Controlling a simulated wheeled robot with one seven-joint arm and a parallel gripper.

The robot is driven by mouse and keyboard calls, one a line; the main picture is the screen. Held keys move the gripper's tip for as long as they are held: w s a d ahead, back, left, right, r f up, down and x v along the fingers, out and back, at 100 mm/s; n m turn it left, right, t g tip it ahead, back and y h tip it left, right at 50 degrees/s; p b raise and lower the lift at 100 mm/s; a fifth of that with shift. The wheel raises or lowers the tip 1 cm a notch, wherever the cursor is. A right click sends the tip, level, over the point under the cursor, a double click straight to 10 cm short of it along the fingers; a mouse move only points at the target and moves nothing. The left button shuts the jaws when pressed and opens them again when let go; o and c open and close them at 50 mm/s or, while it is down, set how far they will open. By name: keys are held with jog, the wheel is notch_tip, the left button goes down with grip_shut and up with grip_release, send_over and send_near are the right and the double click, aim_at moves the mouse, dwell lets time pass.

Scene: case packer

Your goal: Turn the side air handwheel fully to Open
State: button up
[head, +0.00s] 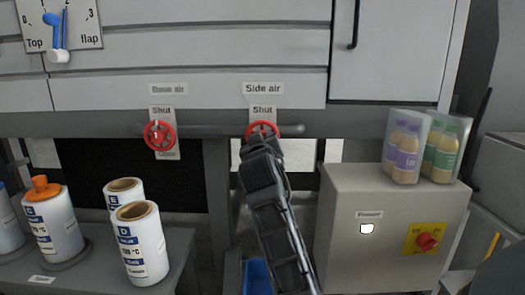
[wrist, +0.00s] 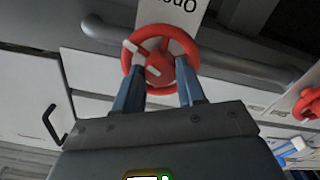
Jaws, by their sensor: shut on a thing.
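The side air handwheel (head: 262,127) is a red wheel on the front rail, under the "Side air" label (head: 263,88) and a "Shut" plate (head: 262,111). In the head view my arm and gripper cover its lower part. In the wrist view the red handwheel (wrist: 159,34) shows its rim, hub and a pale pointer bar. My gripper (wrist: 158,88) is shut on the handwheel, with one blue-grey finger at each side of its lower rim. Where the pointer stands against the plate's marks is hard to tell.
The base air handwheel (head: 160,135) is to the left on the same rail (head: 210,130). A grey cabinet (head: 345,240) at the right carries a red switch (head: 427,242) and bagged bottles (head: 420,145).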

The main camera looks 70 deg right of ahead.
jog(key=shift+w+f+m+b, duration=0.1)
jog(key=shift+m+b, duration=2.3)
jog(key=shift+m, duration=0.75)
jog(key=shift+f+m+b, duration=0.1)
jog(key=shift+m+b, duration=2.25)
jog(key=shift+m, duration=0.8)
jog(key=o, duration=1.1)
jog(key=shift+r, duration=0.15)
jog(key=shift+c, duration=0.2)
jog(key=shift+a, duration=0.15)
jog(key=v, duration=0.7)
jog(key=shift+a, duration=0.3)
